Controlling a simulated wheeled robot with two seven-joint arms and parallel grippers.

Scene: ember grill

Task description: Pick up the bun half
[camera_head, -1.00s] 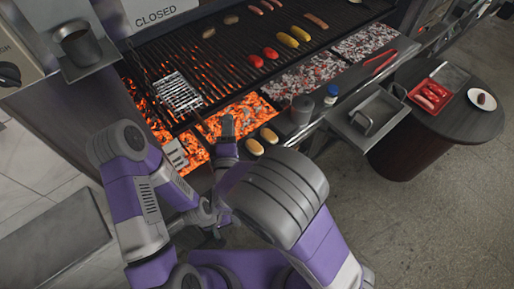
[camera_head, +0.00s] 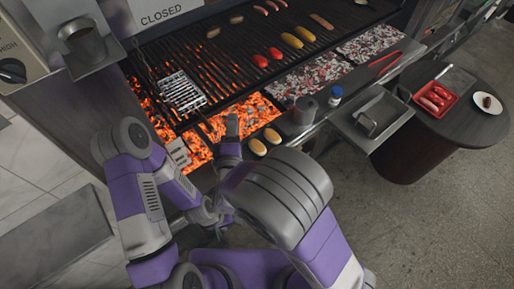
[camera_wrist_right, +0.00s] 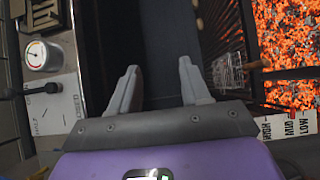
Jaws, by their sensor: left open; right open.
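Two yellowish-tan bun halves, a nearer one (camera_head: 258,147) and a farther one (camera_head: 272,135), lie side by side on the front ledge of the grill in the head view. Small beige shapes at the top of the right wrist view may be these halves. My right gripper (camera_head: 232,125) is to the left of them, apart from them. In the right wrist view its two fingers (camera_wrist_right: 160,85) are spread with nothing between them. My left gripper (camera_head: 207,213) is lower in the head view, open and partly hidden among my arm links, away from the bun halves.
The grill grate (camera_head: 225,62) holds sausages and red and yellow vegetables, with glowing embers (camera_head: 245,113) below. A wire basket (camera_head: 182,92) sits on it. A round side table (camera_head: 470,130) holds a red tray (camera_head: 436,99).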

